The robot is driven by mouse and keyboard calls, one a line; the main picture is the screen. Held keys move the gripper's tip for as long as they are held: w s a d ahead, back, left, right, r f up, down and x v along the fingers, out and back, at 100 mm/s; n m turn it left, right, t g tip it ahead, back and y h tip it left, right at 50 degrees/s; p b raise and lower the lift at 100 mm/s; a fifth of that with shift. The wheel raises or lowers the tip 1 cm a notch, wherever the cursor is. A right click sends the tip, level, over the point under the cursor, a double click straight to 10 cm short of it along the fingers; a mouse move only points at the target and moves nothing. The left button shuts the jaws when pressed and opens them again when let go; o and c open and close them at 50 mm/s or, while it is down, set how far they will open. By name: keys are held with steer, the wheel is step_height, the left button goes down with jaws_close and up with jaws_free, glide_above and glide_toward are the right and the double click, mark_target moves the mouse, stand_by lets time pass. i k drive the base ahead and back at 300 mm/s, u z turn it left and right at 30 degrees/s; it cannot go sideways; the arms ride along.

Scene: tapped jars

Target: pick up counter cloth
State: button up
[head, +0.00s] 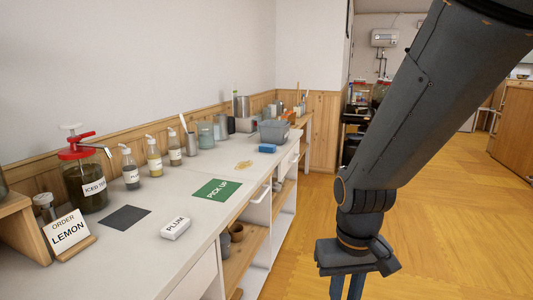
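A small blue folded item (267,148), which looks like the counter cloth, lies on the white counter near its front edge, short of the grey bin. My gripper (347,288) hangs over the floor to the right of the counter, well apart from the blue item. It points down, and its fingertips are cut off by the bottom of the picture. A gap shows between its two fingers, and nothing is seen between them.
A tan spill (243,165) lies near the blue item. The white counter (160,200) holds a green PICK UP mat (217,190), a PLUM block (176,228), a dark mat (125,217), a red-topped jar (88,182), several bottles and a grey bin (273,131). The wooden floor is clear.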

mark_target(265, 148)
steer(key=z, duration=0.4)
steer(key=k, duration=0.95)
steer(key=z, duration=0.85)
steer(key=i, duration=3.75)
steer(key=u, duration=0.85)
steer(key=i, duration=1)
steer(key=u, duration=1.9)
steer(key=i, duration=0.85)
steer(key=u, duration=0.7)
